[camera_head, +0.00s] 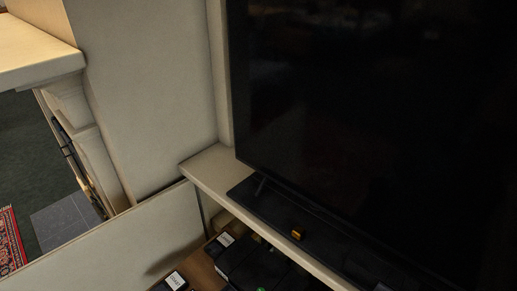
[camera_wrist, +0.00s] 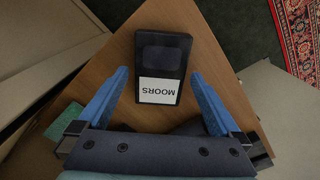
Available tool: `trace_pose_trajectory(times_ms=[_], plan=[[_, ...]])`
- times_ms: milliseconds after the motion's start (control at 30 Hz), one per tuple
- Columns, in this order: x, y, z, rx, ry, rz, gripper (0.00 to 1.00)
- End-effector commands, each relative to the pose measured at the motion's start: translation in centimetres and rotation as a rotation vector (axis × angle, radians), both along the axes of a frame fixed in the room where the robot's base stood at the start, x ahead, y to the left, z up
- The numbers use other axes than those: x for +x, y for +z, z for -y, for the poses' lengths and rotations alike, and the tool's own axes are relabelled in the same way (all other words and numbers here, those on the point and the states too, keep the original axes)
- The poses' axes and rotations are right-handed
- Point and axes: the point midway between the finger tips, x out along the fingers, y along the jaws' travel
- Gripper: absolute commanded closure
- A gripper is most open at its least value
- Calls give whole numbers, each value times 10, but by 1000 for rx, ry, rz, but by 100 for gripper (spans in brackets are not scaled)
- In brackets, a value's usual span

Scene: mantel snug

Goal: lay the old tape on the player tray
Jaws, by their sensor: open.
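A black tape with a white label reading MOORS (camera_wrist: 163,58) lies flat on a wooden surface (camera_wrist: 222,62) in the wrist view. My gripper (camera_wrist: 159,74) is open, with one blue finger at each side of the tape and a gap on both sides. In the head view, two dark white-labelled items that look like tapes, one lower (camera_head: 175,281) and one higher (camera_head: 225,240), show in the space under the television. A black box-like thing (camera_head: 240,256) with a green spot is beside them, perhaps the player. I cannot make out its tray. My gripper is not visible in the head view.
A large television (camera_head: 370,110) stands on a pale shelf (camera_head: 207,172) above that space. A small orange object (camera_head: 297,235) is at its base. A pale panel (camera_head: 130,235) rises at the lower left. A teal object (camera_wrist: 62,122) shows beside my left finger in the wrist view.

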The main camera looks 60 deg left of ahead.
Motion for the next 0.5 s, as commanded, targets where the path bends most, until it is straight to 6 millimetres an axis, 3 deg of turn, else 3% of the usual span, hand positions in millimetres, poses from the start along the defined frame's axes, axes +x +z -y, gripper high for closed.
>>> trace_pose_trajectory(times_ms=[300, 500], plan=[[1, 71, 0, 1, -2, 2, 0], [0, 100, 0, 1, 0, 1, 0]])
